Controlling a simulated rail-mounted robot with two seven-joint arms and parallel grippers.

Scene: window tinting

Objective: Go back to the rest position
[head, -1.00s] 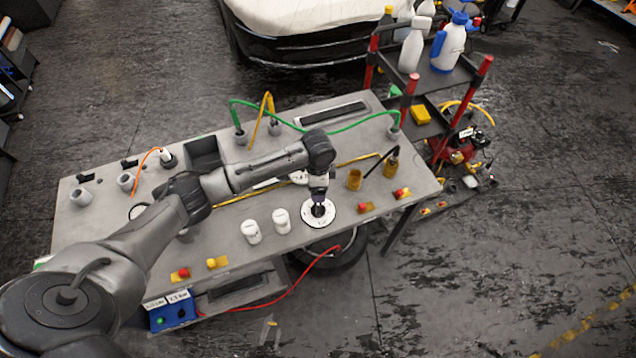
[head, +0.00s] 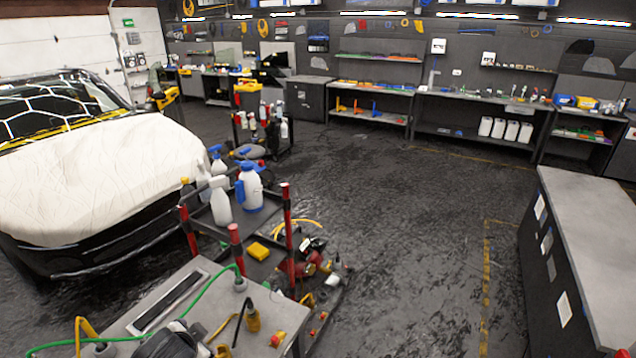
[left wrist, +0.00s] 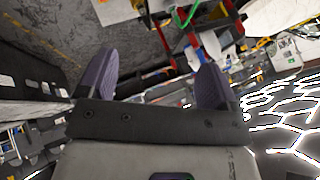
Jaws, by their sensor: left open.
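My left gripper shows in the left wrist view (left wrist: 155,80), its two purple-padded fingers spread wide with nothing between them. Beyond the fingers are the grey floor and red cart posts. In the head view a dark rounded part of my arm (head: 168,340) shows at the bottom edge, over the near part of the grey worktable (head: 125,320). The left gripper itself is not seen in the head view. My right gripper is in neither view.
A cart with red posts (head: 290,240) holds white spray bottles (head: 220,200) just beyond the worktable. A car under a white cover (head: 95,185) stands left. A long grey-topped bench (head: 590,250) is at right. Open floor (head: 410,240) lies between. Shelves line the back wall.

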